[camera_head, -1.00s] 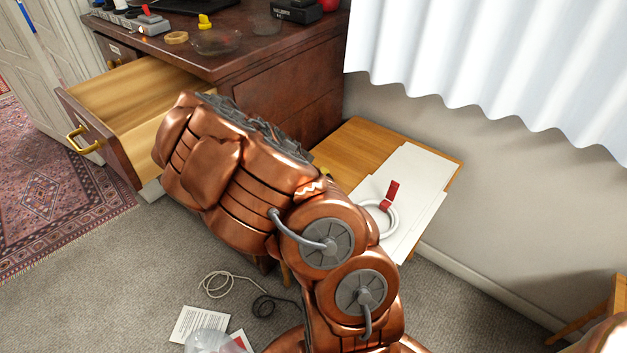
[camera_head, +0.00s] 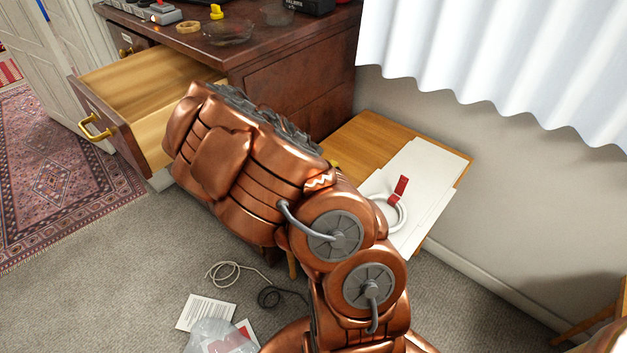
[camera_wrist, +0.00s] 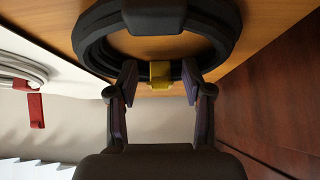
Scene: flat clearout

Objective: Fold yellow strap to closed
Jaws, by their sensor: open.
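The yellow strap (camera_wrist: 159,75) shows in the wrist view, on the near side of a black coiled cable (camera_wrist: 95,45) on the wooden side table (camera_wrist: 262,14). The strap lies between the two fingers of my gripper (camera_wrist: 160,82), which is open with a finger on each side of it. I cannot tell whether the fingers touch the strap or the coil. In the head view only a small yellow bit (camera_head: 334,164) shows beside my arm, which hides the gripper and most of the coil.
A white coil with a red strap (camera_head: 400,190) lies on white sheets (camera_head: 436,185) on the table. The open drawer (camera_head: 150,82) juts from the dark desk (camera_head: 290,50). Loose cables (camera_head: 228,272), papers (camera_head: 206,312) and a clear bag (camera_head: 212,335) are on the floor.

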